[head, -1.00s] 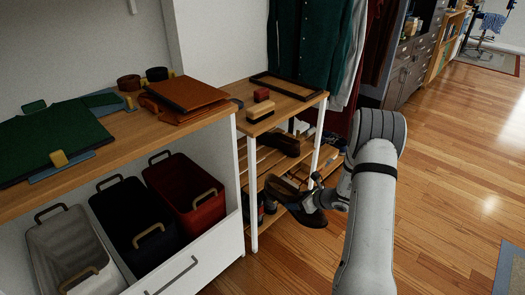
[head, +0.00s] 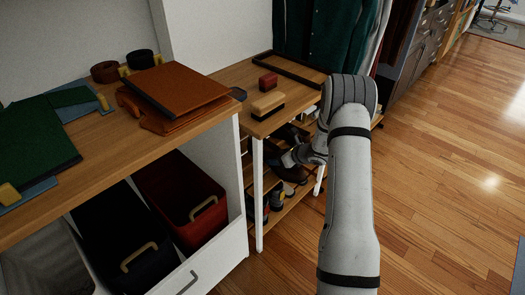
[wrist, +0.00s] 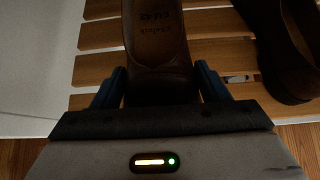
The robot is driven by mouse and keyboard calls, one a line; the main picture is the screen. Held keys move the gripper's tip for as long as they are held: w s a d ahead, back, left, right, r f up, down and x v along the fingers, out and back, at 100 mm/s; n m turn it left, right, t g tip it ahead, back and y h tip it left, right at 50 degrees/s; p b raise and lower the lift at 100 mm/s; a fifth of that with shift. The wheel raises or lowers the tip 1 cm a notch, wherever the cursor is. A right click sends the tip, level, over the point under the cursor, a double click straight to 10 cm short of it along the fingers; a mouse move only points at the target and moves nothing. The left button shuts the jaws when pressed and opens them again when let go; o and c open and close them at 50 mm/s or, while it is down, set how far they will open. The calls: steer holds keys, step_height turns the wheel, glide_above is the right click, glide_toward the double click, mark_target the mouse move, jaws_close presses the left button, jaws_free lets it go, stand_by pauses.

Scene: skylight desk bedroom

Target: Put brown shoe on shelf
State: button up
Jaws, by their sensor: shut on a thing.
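The brown shoe (wrist: 156,45) is between the two dark jaws of my gripper (wrist: 160,84) in the wrist view, its heel end toward me and its insole showing print. My gripper is shut on it. The shoe lies over the wooden slats of the shelf (wrist: 98,68); I cannot tell whether its sole touches them.
A second dark brown shoe (wrist: 274,45) stands on the slats to the right. On the unit's top lie a brush (head: 266,105), a small red block (head: 268,82) and a dark tray (head: 298,68). Hanging clothes (head: 305,35) are behind; open wood floor (head: 450,170) lies right.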

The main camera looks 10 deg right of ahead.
mark_target(279, 150)
steer(key=w+a, duration=0.4)
steer(key=w, duration=0.1)
steer(key=w+a, duration=0.2)
steer(key=w, duration=0.1)
steer(key=shift+b, duration=0.35)
step_height(279, 150, down, 4)
steer(key=shift+r+b, duration=0.2)
steer(key=shift+b, duration=0.45)
steer(key=o, duration=1.3)
steer(key=shift+r, duration=0.1)
steer(key=p+v, duration=0.2)
steer(key=v, duration=0.9)
steer(key=shift+s+r, duration=0.15)
steer(key=shift+s, duration=0.05)
steer(key=shift+s+d+r, duration=0.15)
steer(key=shift+s+d, duration=0.05)
